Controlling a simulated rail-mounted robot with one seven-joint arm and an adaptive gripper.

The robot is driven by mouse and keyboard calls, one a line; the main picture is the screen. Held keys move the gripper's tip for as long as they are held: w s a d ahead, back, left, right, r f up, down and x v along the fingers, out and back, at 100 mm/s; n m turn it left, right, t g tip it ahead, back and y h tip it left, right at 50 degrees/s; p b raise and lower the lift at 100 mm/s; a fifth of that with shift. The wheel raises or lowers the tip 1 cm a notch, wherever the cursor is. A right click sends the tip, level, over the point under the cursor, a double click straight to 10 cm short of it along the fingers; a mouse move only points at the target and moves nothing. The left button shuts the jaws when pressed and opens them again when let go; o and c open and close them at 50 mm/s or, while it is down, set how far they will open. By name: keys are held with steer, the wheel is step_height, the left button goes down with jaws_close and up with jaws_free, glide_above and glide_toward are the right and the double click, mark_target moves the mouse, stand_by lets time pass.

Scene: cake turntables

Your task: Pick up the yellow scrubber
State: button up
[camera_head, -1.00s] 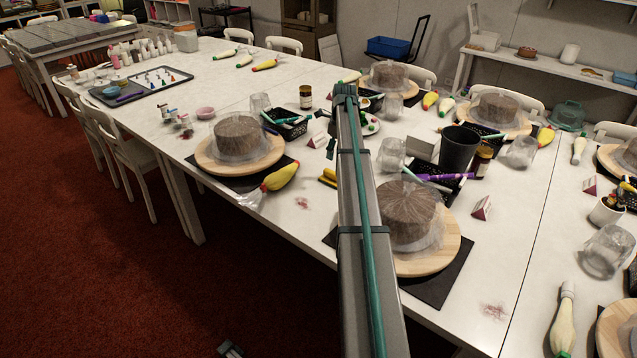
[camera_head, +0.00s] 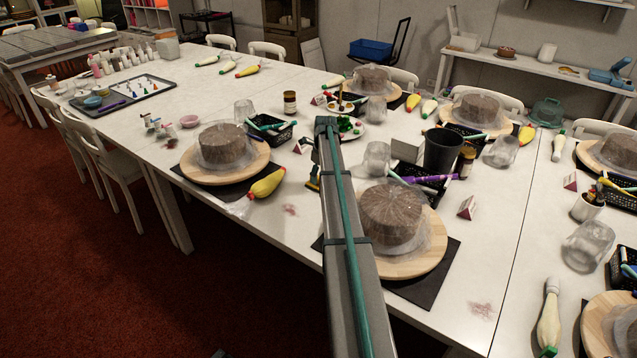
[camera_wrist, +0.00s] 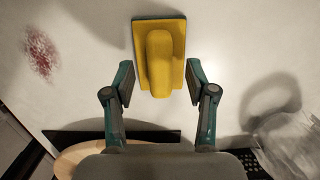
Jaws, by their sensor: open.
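The yellow scrubber (camera_wrist: 160,62) lies on the white table, seen from above in the wrist view, with a raised handle on a flat rectangular base that has a dark edge. My gripper (camera_wrist: 159,78) is open. Its two teal and grey fingers stand on either side of the handle in the picture, with a gap on each side. Nothing is held. In the head view my gripper is small beside my arm and largely covers the scrubber, so their height apart is hard to tell.
A wooden turntable (camera_head: 428,262) with a wrapped brown cake (camera_head: 390,215) stands close to the right of my arm. Another turntable (camera_head: 215,175) and a yellow bottle (camera_head: 267,184) are to the left. A black basket (camera_head: 268,135) lies behind. Bare table with a red smear (camera_wrist: 40,52) is beside the scrubber.

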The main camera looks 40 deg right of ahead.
steer(key=shift+w+f, duration=0.1)
steer(key=shift+f, duration=0.7)
jaws_close()
steer(key=shift+r, duration=0.15)
steer(key=shift+r, duration=0.45)
step_height(320, 180, up, 2)
steer(key=shift+r+b, duration=0.1)
steer(key=shift+b, duration=0.6)
steer(key=s+a+r+b, duration=0.2)
steer(key=s+a+r, duration=0.1)
steer(key=s+r, duration=0.6)
steer(key=s, duration=0.4)
steer(key=shift+s+r, duration=0.35)
